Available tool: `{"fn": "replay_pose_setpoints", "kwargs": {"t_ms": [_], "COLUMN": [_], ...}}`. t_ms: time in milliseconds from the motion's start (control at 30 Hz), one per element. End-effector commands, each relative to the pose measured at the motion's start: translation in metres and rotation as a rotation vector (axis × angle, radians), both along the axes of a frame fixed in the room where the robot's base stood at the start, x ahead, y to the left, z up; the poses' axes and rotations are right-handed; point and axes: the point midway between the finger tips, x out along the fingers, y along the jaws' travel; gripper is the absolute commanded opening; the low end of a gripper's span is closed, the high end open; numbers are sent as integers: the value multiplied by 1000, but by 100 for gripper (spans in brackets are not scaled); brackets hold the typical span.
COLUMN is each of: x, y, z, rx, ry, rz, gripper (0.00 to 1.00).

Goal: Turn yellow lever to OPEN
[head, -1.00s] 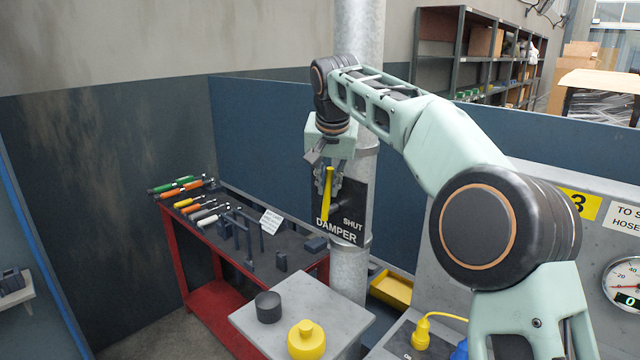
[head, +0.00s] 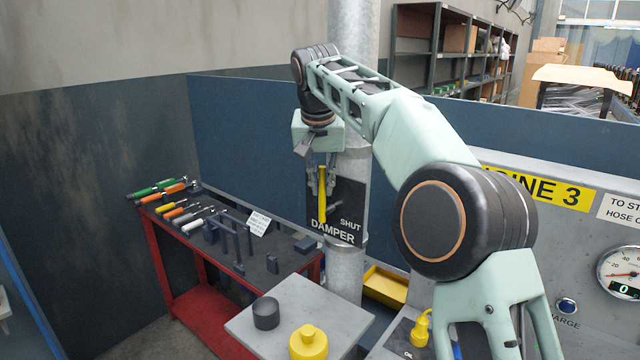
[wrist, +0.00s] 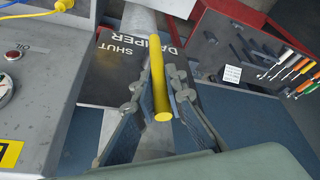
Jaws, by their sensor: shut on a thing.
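The yellow lever (head: 322,194) stands nearly upright in front of a dark plate (head: 347,232) reading DAMPER and SHUT, mounted on a grey pipe (head: 345,275). My gripper (head: 320,188) comes down from above, its fingers on either side of the lever's upper part. In the wrist view the lever (wrist: 158,82) runs between the fingertips of my gripper (wrist: 158,92), which are closed around it. The plate (wrist: 112,70) shows behind, with SHUT readable. The lever's pivot and any OPEN marking are hidden or out of sight.
A red-framed bench (head: 170,275) with several hand tools stands left of the pipe. A grey pedestal (head: 285,320) with a yellow knob (head: 308,342) and a black cup (head: 266,313) is in front. The engine panel (head: 590,235) with a gauge is at the right. A blue partition (head: 240,140) stands behind.

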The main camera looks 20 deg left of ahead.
Motion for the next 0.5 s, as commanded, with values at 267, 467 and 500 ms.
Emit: {"fn": "replay_pose_setpoints", "kwargs": {"t_ms": [267, 467, 500], "x": [0, 0, 0], "y": [1, 1, 1], "z": [1, 1, 1], "rx": [3, 2, 2], "ry": [-2, -2, -1], "rz": [1, 1, 1], "gripper": [0, 30, 30]}}
